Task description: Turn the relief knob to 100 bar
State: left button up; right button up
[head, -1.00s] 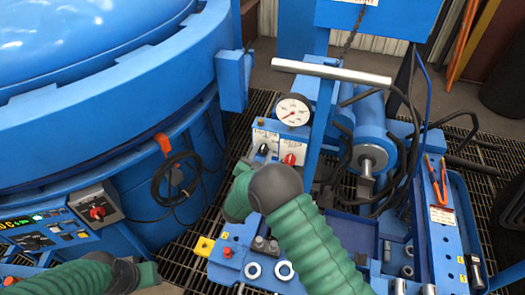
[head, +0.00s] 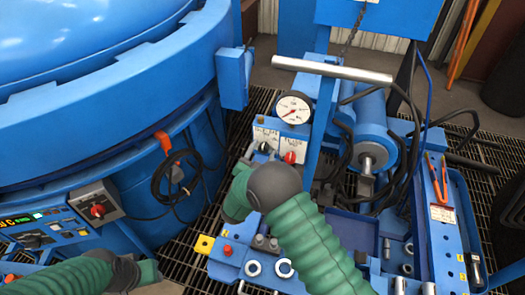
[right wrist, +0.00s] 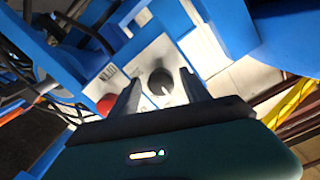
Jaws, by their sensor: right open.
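The valve panel stands below a white round gauge (head: 292,108) in the head view. It carries a black knob (head: 265,147) on the left and a red knob (head: 290,157) on the right. I cannot read the labels to tell which is the relief knob. In the right wrist view the black knob (right wrist: 160,81) shows between the two fingers of my open right gripper (right wrist: 161,91); contact cannot be told. The red knob (right wrist: 106,103) lies just left of the left finger. In the head view my right arm hides most of that gripper.
A blue round furnace (head: 90,95) fills the left. A grey switch box (head: 97,203) with a red knob is on its side. A steel bar (head: 330,70) crosses above the panel. Hoses and a cylinder stand right, beside pliers (head: 437,178).

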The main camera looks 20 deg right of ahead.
jog(key=p+v, duration=0.1)
jog(key=v, duration=1.5)
jog(key=shift+a, duration=0.15)
jog(key=w+r+n+g+y+p, duration=0.2)
jog(key=w+r+n+y+p, duration=0.35)
jog(key=r+y, duration=0.2)
jog(key=s+d+r+n+g+y+p, duration=0.1)
jog(key=s+d+g, duration=0.4)
jog(key=s, duration=0.7)
jog(key=s+d+r+n+g+y+p, duration=0.1)
jog(key=s+d+r+n+g+p, duration=0.2)
jog(key=s, duration=0.8)
jog(key=d+n+g+p, duration=0.1)
jog(key=d+n+p, duration=0.1)
jog(key=shift+s+n+g, duration=0.35)
jog(key=shift+s+g, duration=0.05)
jog(key=shift+y, duration=0.25)
